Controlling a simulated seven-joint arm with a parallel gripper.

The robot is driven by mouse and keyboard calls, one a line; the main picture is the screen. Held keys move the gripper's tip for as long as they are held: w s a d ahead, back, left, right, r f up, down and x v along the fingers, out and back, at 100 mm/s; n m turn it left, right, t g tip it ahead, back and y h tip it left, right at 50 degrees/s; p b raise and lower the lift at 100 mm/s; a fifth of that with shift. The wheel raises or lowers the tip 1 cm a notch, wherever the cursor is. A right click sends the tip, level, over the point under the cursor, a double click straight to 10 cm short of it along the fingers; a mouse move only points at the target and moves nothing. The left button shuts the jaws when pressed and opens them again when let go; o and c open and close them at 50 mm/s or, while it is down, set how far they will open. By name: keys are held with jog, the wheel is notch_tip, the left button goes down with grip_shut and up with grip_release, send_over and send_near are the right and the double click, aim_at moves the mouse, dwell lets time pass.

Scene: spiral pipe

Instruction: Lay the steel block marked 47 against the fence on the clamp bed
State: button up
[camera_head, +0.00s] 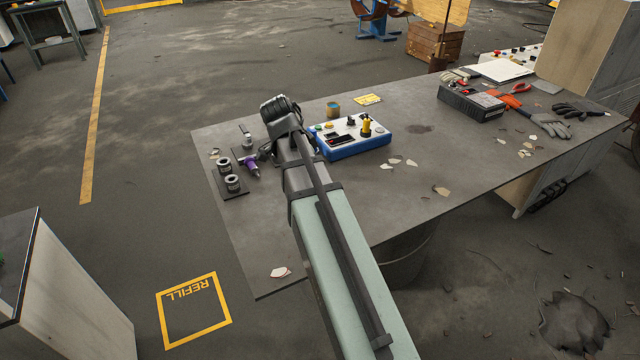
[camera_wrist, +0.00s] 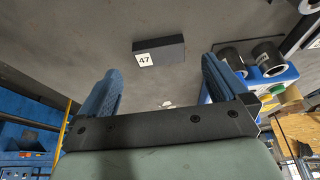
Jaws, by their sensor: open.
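The steel block marked 47 (camera_wrist: 170,48) is a dark, flat-sided block with a white label at its left end. In the wrist view it lies on the grey tabletop, beyond and between my fingertips. My gripper (camera_wrist: 162,70) is open, its two blue-grey fingers wide apart with nothing between them. A gap shows between the fingers and the block. In the head view my arm hides the block and most of my gripper. I cannot make out the clamp bed or its fence for certain; a dark plate with two metal rings (camera_head: 232,183) lies at the table's left end.
A blue-and-white control box (camera_head: 350,138) stands right of my arm, with a small tin (camera_head: 333,110) behind it. A purple-tipped tool (camera_head: 251,168) lies by the rings. Gloves (camera_head: 550,122) and a dark case (camera_head: 470,101) lie farther right. The table's front middle has mostly clear room.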

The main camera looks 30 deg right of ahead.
jog(key=shift+x, duration=2.4)
jog(key=shift+c, duration=0.3)
jog(key=c, duration=1.4)
jog(key=shift+r, duration=4.45)
jog(key=shift+c, duration=0.2)
jog(key=w+a+n+t+y, duration=0.1)
jog(key=w+a+n, duration=0.2)
jog(key=w+n, duration=0.3)
jog(key=w+a+r+n+t+y, duration=0.1)
jog(key=w+a+n, duration=0.3)
jog(key=w, duration=0.5)
jog(key=w+a+r+n+t+y, duration=0.1)
jog(key=w+a+n+t+y, duration=0.1)
jog(key=w+n, duration=0.5)
jog(key=shift+w+a+n+t, duration=0.15)
jog(key=shift+a+n+t, duration=0.25)
jog(key=shift+a, duration=0.45)
